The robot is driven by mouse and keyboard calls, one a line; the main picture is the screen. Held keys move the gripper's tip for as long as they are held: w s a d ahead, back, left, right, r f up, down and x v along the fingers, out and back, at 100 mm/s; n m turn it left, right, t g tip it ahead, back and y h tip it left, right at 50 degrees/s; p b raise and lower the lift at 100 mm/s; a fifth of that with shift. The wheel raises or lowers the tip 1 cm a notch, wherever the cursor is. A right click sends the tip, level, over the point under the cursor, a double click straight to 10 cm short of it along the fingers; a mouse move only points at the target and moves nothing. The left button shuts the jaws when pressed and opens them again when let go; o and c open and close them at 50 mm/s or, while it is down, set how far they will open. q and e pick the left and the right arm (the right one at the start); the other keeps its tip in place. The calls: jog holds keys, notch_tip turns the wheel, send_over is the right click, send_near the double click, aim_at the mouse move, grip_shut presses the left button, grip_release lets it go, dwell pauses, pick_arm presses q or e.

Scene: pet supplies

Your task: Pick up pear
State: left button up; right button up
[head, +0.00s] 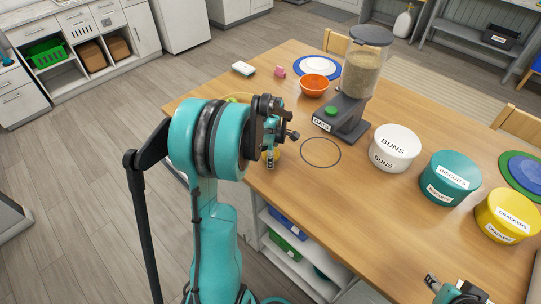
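My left arm covers the left end of the wooden table (310,205), and its gripper (272,145) points down there. A small yellow patch (276,153) shows beside the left fingertips; it may be part of the pear, but most of it is hidden. A yellow-green edge (238,97) shows behind my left arm, and I cannot tell what it belongs to. Whether the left fingers are closed on anything is not visible. My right gripper (448,290) is at the bottom edge over the table's near side, partly cut off.
A grain dispenser (361,75) marked OATS, an orange bowl (314,84) and a blue-rimmed plate (335,66) stand beyond the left gripper. White BUNS (394,147), teal BISCUITS (450,178) and yellow CRACKERS (508,215) canisters stand right. A thin dark ring (321,165) marks bare tabletop.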

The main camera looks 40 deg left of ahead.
pick_arm(q)
jog(key=shift+r, duration=0.15)
jog(key=c, duration=1.3)
jog(key=shift+r, duration=0.1)
jog(key=shift+c, duration=0.2)
